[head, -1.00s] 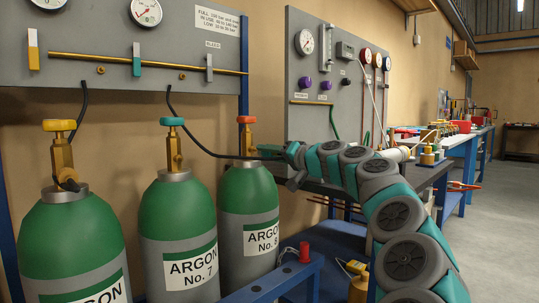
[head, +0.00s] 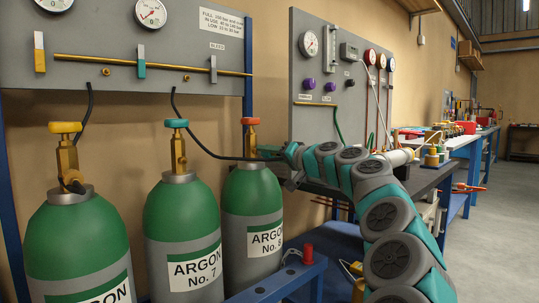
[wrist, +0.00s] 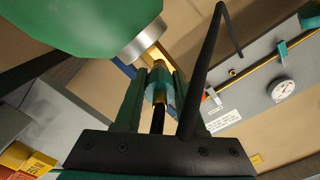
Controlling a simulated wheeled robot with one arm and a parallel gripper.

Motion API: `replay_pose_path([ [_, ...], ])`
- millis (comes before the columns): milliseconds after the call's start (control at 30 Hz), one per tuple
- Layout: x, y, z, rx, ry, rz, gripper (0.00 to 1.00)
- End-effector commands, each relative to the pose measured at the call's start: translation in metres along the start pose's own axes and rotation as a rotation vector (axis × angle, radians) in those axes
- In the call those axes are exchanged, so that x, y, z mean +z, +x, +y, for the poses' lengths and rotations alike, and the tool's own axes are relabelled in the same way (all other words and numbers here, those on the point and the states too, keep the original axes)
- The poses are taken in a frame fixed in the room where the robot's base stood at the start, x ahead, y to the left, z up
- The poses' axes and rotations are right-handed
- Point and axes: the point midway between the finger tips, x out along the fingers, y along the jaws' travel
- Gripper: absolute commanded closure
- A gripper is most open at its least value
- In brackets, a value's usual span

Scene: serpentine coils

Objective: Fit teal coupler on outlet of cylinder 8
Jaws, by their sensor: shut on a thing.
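Cylinder 8 (head: 251,195) is green with a grey label band and stands third in the row, at the right. Its brass valve (head: 250,140) has an orange handwheel. My gripper (head: 268,152) is at this valve's right side, at outlet height. In the wrist view, my gripper (wrist: 158,90) is shut on the teal coupler (wrist: 157,80), with a brass part and black hose at its near end. The coupler's far end points at the brass valve (wrist: 152,60), beyond the cylinder's grey collar. I cannot tell whether they touch. In the head view the coupler is too small to tell.
A black hose (head: 208,151) runs from the wall panel (head: 110,30) behind cylinder 7 (head: 183,225) to my gripper. A gauge panel (head: 340,85) is on the wall behind my arm.

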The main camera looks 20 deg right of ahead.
Motion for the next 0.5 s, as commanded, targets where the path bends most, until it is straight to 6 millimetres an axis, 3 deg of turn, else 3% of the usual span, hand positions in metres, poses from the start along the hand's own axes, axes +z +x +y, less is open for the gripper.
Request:
replay_pose_path([
  [500,0.0006,0.0049,0.0003,0.0,-0.001,0.0,1.0],
])
